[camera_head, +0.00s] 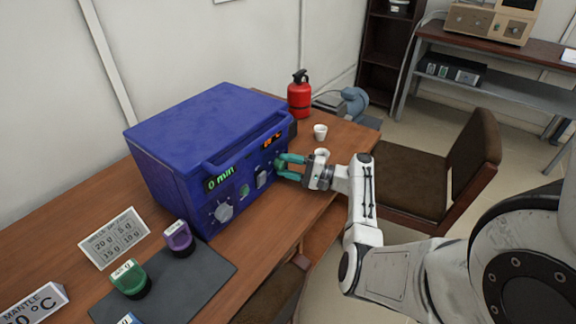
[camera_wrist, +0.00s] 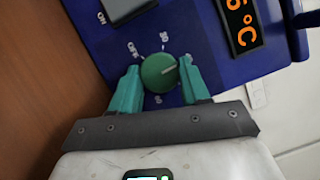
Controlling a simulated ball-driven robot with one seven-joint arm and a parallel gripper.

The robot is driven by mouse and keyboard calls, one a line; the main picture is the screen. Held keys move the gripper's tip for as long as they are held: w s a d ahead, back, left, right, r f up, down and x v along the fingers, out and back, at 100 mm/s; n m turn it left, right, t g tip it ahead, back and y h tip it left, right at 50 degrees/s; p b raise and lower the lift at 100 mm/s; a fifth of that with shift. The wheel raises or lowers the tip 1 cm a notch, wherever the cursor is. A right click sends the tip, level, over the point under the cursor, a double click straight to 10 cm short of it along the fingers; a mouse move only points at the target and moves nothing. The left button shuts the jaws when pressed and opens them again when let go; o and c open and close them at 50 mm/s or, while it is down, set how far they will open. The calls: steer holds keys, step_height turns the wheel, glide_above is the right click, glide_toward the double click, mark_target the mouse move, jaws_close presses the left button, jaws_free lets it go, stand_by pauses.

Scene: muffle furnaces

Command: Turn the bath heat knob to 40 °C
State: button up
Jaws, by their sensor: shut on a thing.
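A blue box-shaped unit (camera_head: 205,140) stands on the wooden table, its front panel facing me. In the wrist view a round green knob (camera_wrist: 158,74) sits on this panel, ringed by small white marks. OFF is at its upper left; the other marks are hard to read. A pale line on the knob points right and slightly up. My gripper (camera_wrist: 157,84) is shut on the knob, one teal finger on each side. In the head view my gripper (camera_head: 281,168) is at the panel's right end and covers most of the knob. An orange °C display (camera_wrist: 240,22) is partly cut off.
The panel also has a green "0 min" display (camera_head: 220,179), a grey dial (camera_head: 222,212) and a switch (camera_head: 262,178). White cups (camera_head: 320,131) and a red extinguisher (camera_head: 299,94) stand to the right. Labelled weights (camera_head: 179,239) sit at lower left. A brown chair (camera_head: 415,178) is beside my arm.

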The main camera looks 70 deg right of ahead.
steer(key=shift+f+m, duration=0.1)
steer(key=shift+m, duration=0.3)
steer(key=o, duration=1.1)
steer(key=shift+c, duration=0.2)
steer(key=s, duration=0.3)
steer(key=s+d+f+b, duration=0.1)
steer(key=s, duration=0.6)
steer(key=shift+s+d+f, duration=0.15)
steer(key=shift+s+d, duration=0.1)
steer(key=shift+s, duration=0.1)
